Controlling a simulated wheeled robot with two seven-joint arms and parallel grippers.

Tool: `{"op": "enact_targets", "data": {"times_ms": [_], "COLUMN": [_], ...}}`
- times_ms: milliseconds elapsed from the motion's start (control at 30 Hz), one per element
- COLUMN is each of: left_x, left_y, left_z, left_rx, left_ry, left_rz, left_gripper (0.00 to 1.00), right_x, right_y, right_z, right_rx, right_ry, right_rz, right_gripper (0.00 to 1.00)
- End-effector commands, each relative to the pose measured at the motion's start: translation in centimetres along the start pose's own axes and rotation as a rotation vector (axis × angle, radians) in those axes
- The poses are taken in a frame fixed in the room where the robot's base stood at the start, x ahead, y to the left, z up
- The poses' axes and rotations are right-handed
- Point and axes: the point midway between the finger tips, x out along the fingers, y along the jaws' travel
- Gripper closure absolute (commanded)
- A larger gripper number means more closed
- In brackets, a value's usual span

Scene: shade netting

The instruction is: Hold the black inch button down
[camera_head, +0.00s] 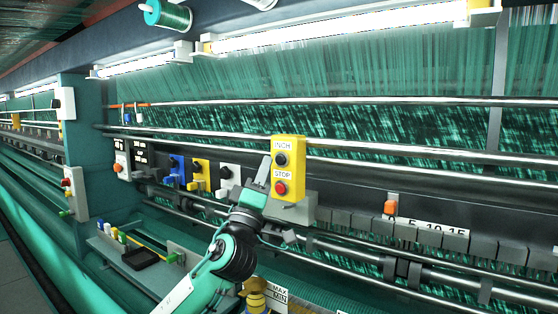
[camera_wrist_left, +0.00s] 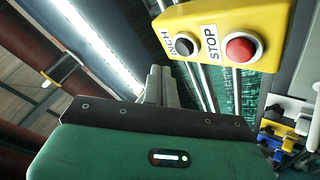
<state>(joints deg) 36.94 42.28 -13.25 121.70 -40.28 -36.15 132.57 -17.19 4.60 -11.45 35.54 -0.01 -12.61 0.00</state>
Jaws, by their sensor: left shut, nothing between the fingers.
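The yellow control box (camera_head: 288,147) hangs in the middle of the head view. It has a black button (camera_head: 281,160) under the word INCH and a red button (camera_head: 281,188) under STOP. The wrist view shows the box (camera_wrist_left: 215,17) tilted, with the black button (camera_wrist_left: 185,45) and red button (camera_wrist_left: 240,49) uncovered. My left gripper (camera_head: 265,165) is just left of the box in the head view. Its shut, empty fingers (camera_wrist_left: 159,72) point up beside the INCH label in the wrist view, apart from the black button in the picture. My right gripper is not in view.
Blue, yellow and white switch units (camera_head: 200,172) line the rail left of the box. Grey blocks (camera_head: 370,225) and an orange piece (camera_head: 390,206) are to its right. Long metal bars (camera_head: 400,150) cross behind it. A small black tray (camera_head: 140,259) is at lower left.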

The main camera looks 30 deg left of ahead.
Motion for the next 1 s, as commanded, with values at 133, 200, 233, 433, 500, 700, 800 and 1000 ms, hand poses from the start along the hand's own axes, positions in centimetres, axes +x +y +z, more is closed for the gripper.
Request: {"op": "enact_targets", "data": {"times_ms": [133,200,233,433,500,700,800,1000], "left_x": [0.68,0.89,0.95,1.05,1.05,1.04,1.04,1.03], "left_y": [-0.64,-0.78,-0.81,-0.82,-0.82,-0.81,-0.81,-0.81], "left_z": [0.65,0.77,0.81,0.86,0.86,0.85,0.85,0.85], "left_rx": [-0.002,-0.001,-0.001,0.0,0.0,0.0,0.0,0.0], "left_ry": [0.0,0.0,0.0,-0.001,-0.001,-0.001,-0.001,-0.001], "left_rz": [0.001,0.0,0.0,0.0,0.0,0.0,0.0,0.0], "left_gripper": [1.0,1.0,1.0,1.0,1.0,1.0,1.0,1.0], "right_x": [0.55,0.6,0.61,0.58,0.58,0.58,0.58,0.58], "right_y": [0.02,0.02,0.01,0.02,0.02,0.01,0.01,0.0], "right_z": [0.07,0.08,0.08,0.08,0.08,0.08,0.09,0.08], "right_rx": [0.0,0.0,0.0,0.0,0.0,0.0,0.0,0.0], "right_ry": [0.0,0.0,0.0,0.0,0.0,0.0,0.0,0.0], "right_rz": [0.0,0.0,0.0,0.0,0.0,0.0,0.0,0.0], "right_gripper": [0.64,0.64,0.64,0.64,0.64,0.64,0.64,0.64]}}
